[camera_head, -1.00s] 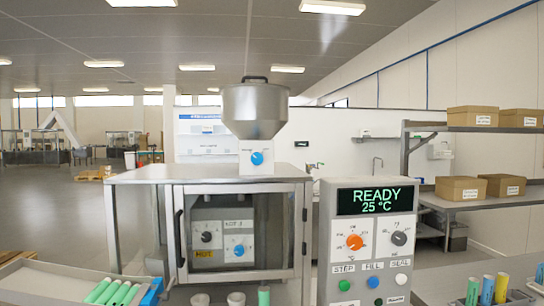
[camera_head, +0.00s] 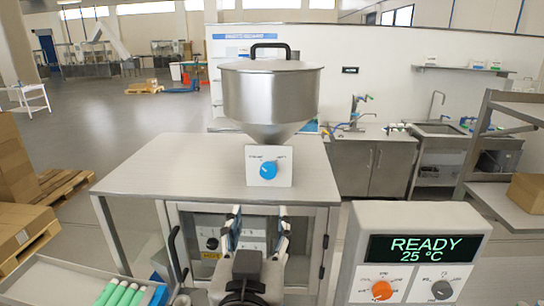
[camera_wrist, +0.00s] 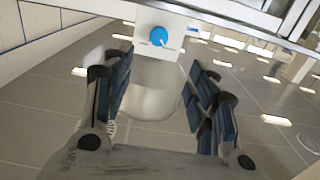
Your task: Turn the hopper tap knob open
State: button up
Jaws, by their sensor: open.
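The hopper tap knob (camera_head: 268,169) is a round blue dial on a white plate (camera_head: 284,179) under the steel funnel hopper (camera_head: 270,100). The plate has small labels at left and right, too small to read. The knob also shows in the wrist view (camera_wrist: 158,36), which is upside down, beyond my fingertips. A small pale mark sits at the knob's edge. My gripper (camera_head: 258,225) is open and empty, in front of and below the knob, apart from it. In the wrist view its blue-padded fingers (camera_wrist: 160,80) are spread to either side.
The hopper stands on a grey-topped cabinet (camera_head: 150,170) with a glazed front. A control box (camera_head: 420,250) reading READY 25 °C stands at the front right, with an orange knob (camera_head: 381,290) and a grey knob (camera_head: 442,290). A tray with green tubes (camera_head: 120,293) lies at the lower left.

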aim_at(268, 173)
jog(key=w+p, duration=0.1)
jog(key=w, duration=0.4)
jog(key=w+p, duration=0.1)
jog(key=w, duration=0.5)
jog(key=w+p, duration=0.2)
jog(key=w, duration=0.4)
jog(key=shift+w+d, duration=0.1)
jog(key=shift+d, duration=0.25)
jog(key=shift+c, duration=0.2)
jog(key=c, duration=1)
